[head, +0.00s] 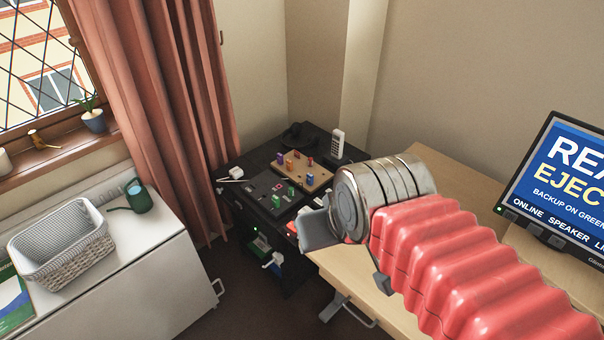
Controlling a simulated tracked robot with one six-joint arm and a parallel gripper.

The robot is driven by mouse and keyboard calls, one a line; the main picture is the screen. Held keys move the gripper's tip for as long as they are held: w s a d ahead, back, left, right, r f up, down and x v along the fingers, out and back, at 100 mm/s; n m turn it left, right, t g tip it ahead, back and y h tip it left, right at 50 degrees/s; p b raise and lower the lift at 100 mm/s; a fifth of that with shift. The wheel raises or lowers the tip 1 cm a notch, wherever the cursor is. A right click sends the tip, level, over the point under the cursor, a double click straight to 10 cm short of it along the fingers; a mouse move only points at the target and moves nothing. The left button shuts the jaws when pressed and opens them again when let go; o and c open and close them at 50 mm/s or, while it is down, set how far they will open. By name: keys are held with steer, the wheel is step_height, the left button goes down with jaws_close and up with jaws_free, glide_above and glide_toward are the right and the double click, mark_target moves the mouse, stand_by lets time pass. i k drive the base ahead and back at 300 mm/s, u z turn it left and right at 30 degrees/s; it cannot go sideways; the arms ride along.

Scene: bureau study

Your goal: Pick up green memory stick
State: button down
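Two small green upright pieces stand on the dark cabinet (243,185) in the corner: one green piece (276,201) at the front, another green piece (290,193) just right of it. They are too small to tell which is the green memory stick. My gripper (318,232) is at the end of my red-sleeved arm, in front of and to the right of the cabinet, apart from the green pieces. One grey finger shows; the rest is hidden behind the metal wrist, so its opening is unclear. I see nothing held.
A tan board (318,180) with purple, orange and red pieces lies behind the green ones. A white handset (338,144) stands at the cabinet's back. A wooden desk (450,185) with a monitor (560,185) is right; a white cabinet (150,270) with a basket (62,240) is left.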

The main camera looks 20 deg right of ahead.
mark_target(276, 199)
steer(key=k, duration=0.65)
steer(key=u, duration=0.65)
steer(key=i, duration=1.6)
steer(key=z, duration=0.4)
